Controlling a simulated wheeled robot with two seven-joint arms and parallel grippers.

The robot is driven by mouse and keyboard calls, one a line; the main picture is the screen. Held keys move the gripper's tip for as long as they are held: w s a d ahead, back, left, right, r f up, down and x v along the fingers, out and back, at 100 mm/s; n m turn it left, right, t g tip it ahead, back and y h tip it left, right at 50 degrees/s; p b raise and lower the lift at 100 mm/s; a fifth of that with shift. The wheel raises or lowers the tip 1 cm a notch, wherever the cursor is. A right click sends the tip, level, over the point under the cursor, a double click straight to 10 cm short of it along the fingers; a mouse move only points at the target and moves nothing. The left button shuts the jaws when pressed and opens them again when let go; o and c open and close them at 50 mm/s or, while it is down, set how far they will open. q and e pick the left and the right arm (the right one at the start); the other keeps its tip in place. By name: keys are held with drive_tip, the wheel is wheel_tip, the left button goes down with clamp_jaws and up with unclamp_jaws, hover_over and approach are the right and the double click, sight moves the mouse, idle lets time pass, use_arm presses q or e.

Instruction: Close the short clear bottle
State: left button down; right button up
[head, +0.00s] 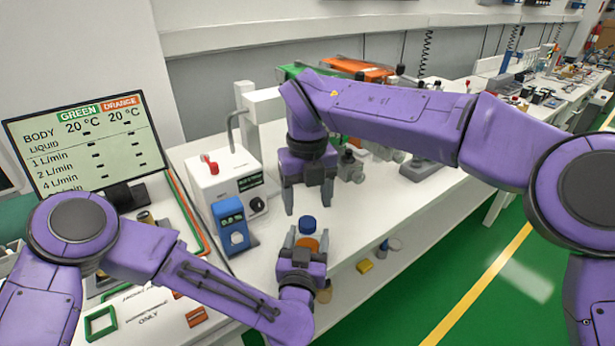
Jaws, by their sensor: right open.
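The short clear bottle (307,243) has orange contents and stands upright near the front edge of the white bench. A blue cap (307,225) sits at its top; I cannot tell whether it is tight. My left gripper (306,240) comes from the front, with one finger on each side of the bottle, shut on it. Its palm hides the lower part of the bottle. My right gripper (308,200) points down just above and behind the cap. Its fingers are spread and nothing is between them.
A white device with a red knob (212,165) and a blue meter (231,225) stand left of the bottle. A screen (85,140) is further left. Dark valve fittings (350,165) stand behind my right gripper. The bench's front edge is close, with a lower shelf below.

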wheel_tip(320, 180, up, 7)
drive_tip(key=shift+r, duration=0.2)
use_arm(q)
drive_tip(key=shift+c, duration=0.5)
unclamp_jaws()
drive_tip(key=s+a+b, duration=0.1)
drive_tip(key=s+b, duration=0.1)
drive_tip(key=s, duration=0.8)
drive_tip(key=shift+s+a, duration=0.25)
drive_tip(key=shift+a, duration=0.05)
use_arm(e)
wheel_tip(320, 180, down, 2)
drive_tip(key=shift+f, duration=0.15)
